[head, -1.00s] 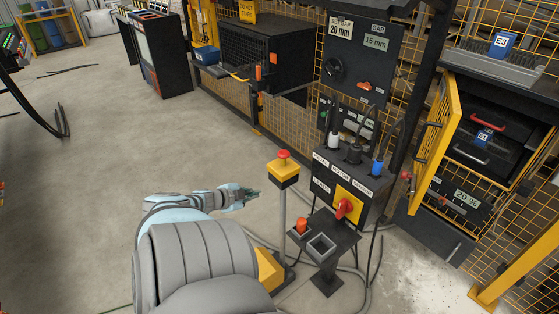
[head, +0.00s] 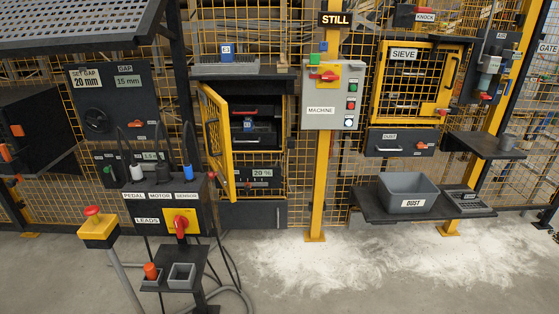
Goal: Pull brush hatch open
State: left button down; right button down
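No label reading "brush" can be made out. A yellow-framed mesh door (head: 230,150) stands swung open on the left of a dark cabinet. Inside the cabinet is a black panel (head: 264,133) with a red bar handle (head: 243,112), a second handle below and a blue tag (head: 248,124). It appears closed. A lower unit (head: 262,176) shows a "20 %" display. Another yellow mesh door, labelled SIEVE (head: 412,82), is shut at the right. Neither of my grippers is in view.
A yellow post (head: 317,205) carries a grey MACHINE box (head: 331,97). A leads stand (head: 160,210) and a yellow stop-button post (head: 98,232) stand front left. A grey dust bin (head: 408,194) sits on a right shelf. Pale dust covers the floor (head: 330,265).

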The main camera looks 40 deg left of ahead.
aim_at(226, 169)
jog(key=z, duration=0.05)
jog(key=i, duration=0.85)
jog(key=u, duration=0.95)
jog(key=i, duration=0.9)
jog(key=u, duration=1.05)
jog(key=i, duration=0.2)
jog(key=u, duration=0.15)
